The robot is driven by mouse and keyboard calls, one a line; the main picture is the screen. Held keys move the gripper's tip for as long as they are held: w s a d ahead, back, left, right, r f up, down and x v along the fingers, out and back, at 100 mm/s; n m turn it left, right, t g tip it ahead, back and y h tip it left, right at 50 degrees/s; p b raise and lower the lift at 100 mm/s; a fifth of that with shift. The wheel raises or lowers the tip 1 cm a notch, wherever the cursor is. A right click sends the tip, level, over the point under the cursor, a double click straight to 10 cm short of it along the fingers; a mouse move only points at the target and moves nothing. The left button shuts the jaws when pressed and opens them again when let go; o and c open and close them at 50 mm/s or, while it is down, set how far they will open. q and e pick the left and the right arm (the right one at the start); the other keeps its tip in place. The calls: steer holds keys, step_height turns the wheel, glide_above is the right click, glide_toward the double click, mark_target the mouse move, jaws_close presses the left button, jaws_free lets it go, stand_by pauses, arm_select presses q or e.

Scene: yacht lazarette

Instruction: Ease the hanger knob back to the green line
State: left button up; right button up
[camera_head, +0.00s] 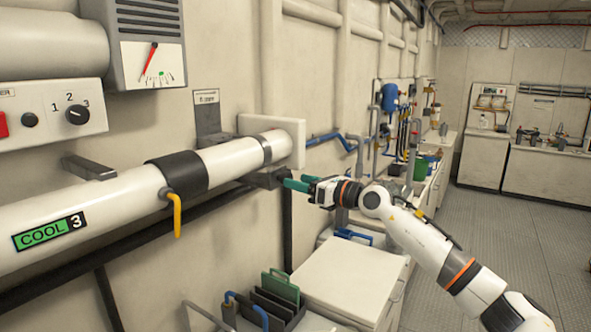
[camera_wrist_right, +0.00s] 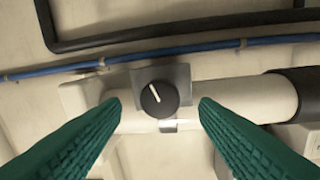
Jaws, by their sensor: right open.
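The hanger knob (camera_wrist_right: 166,101) is a round black knob with a white pointer line tilted slightly left of straight up in the wrist view. It sits on a grey block (camera_wrist_right: 181,74) against the white pipe (camera_wrist_right: 240,98). The block also shows under the pipe's far end in the head view (camera_head: 262,179); the knob's face is hidden there. My right gripper (camera_head: 293,184) is open, its green fingers apart on either side of the knob and not touching it. A wall gauge (camera_head: 153,64) has a red needle pointing left of a small green mark. My left gripper is out of view.
The white pipe carries a "COOL 3" label (camera_head: 49,232), a black band and a yellow lever (camera_head: 177,214). A switch panel (camera_head: 52,114) is above it. A white cabinet (camera_head: 345,279) and a rack of dark panels (camera_head: 275,300) stand below. The right floor is open.

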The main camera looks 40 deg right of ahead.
steer(key=shift+p+x, duration=0.3)
steer(key=shift+x, duration=0.9)
steer(key=c, duration=1)
steer(key=shift+o, duration=0.2)
steer(key=n+b, duration=0.4)
steer(key=b, duration=0.1)
